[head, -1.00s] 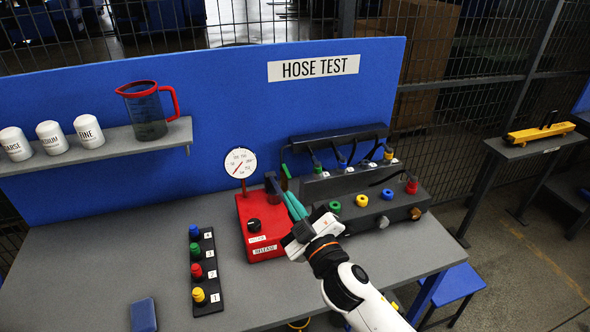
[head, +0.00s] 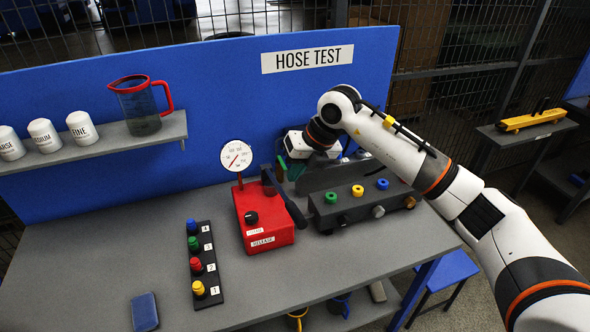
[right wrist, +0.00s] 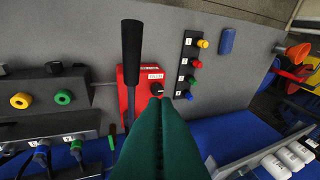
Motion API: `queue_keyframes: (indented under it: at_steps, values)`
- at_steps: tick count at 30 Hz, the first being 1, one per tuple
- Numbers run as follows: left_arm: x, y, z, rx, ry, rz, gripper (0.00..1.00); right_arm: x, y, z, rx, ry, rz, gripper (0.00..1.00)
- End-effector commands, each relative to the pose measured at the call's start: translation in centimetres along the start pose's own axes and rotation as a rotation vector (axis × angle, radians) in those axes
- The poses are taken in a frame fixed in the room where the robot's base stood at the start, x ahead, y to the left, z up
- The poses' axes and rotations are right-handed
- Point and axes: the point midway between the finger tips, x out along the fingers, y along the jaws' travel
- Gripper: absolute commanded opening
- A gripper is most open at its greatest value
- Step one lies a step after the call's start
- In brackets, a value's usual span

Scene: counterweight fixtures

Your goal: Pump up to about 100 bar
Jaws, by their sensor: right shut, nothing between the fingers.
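The red pump (head: 265,222) stands on the grey bench, with a black knob (head: 251,217) and a RELEASE label on its front. Its round white gauge (head: 237,156) rises behind it; the needle shows, but I cannot read the value. The long black pump lever (head: 286,203) slants down toward the front right; it also shows in the right wrist view (right wrist: 131,60). My right gripper (head: 296,170) is shut and empty, behind and right of the pump. Its green fingers (right wrist: 158,110) point toward the pump, apart from the lever grip. My left gripper is out of view.
A dark block with coloured knobs (head: 346,207) stands right of the pump, and the hose rack behind it is partly hidden by my right arm. A strip of coloured plugs (head: 204,264) and a blue pad (head: 144,312) lie left. The front bench is clear.

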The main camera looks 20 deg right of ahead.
Motion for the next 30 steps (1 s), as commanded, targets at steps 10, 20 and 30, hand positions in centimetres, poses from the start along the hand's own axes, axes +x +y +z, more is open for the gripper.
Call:
queue_keyframes:
  at_steps: [10, 20, 30]
  values:
    - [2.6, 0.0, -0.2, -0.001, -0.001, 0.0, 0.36, 4.3, 1.6, 1.5, 0.001, -0.004, 0.004, 0.0]
    - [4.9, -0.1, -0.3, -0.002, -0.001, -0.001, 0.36, 8.6, 3.0, 2.9, 0.001, -0.002, 0.003, 0.0]
    - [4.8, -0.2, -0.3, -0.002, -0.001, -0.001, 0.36, 8.5, 3.0, 2.9, 0.0, -0.002, 0.002, 0.0]
